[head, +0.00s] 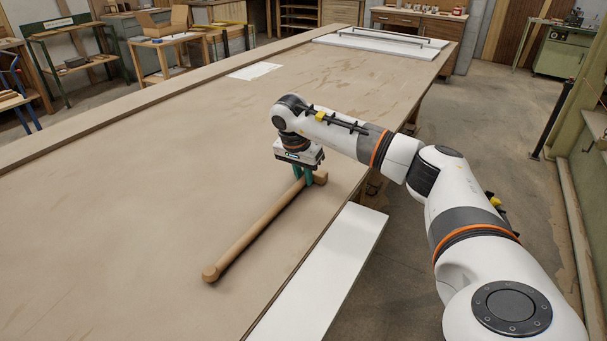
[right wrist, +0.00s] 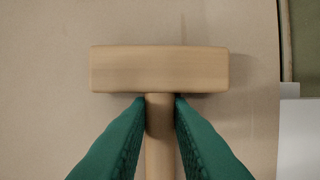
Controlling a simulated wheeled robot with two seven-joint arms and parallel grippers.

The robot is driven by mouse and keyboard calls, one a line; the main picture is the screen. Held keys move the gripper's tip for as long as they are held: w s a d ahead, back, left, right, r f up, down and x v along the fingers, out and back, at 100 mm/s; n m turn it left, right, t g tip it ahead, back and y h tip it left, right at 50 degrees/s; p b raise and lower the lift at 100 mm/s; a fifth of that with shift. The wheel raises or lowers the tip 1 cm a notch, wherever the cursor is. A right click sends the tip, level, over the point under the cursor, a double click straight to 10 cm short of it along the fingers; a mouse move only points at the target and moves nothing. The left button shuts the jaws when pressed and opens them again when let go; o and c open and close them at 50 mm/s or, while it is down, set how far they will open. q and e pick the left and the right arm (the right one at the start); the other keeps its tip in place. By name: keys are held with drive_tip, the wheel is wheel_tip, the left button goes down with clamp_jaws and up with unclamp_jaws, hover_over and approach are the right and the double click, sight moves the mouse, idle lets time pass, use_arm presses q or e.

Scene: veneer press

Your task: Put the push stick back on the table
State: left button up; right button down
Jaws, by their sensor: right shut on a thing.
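The push stick (head: 251,236) is a long round wooden rod with a wooden crosspiece at its far end and a rounded knob at its near end. It lies along the right part of the large brown table (head: 150,200), at or just above the surface; I cannot tell whether it touches. My right gripper (head: 309,177) points down and is shut on the rod just below the crosspiece. In the right wrist view the green fingers (right wrist: 160,102) press the rod from both sides, and the crosspiece of the push stick (right wrist: 158,69) shows whole. My left gripper is out of view.
A white ledge (head: 325,270) runs along the table's right side. A white board with a bar (head: 380,45) lies at the table's far end, and a white sheet (head: 255,71) lies left of it. The tabletop left of the stick is clear. Workbenches stand beyond.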

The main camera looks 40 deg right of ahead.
drive_tip(key=c, duration=1.3)
unclamp_jaws()
drive_tip(key=shift+r, duration=0.1)
drive_tip(key=v, duration=1.2)
drive_tip(key=shift+b, duration=0.3)
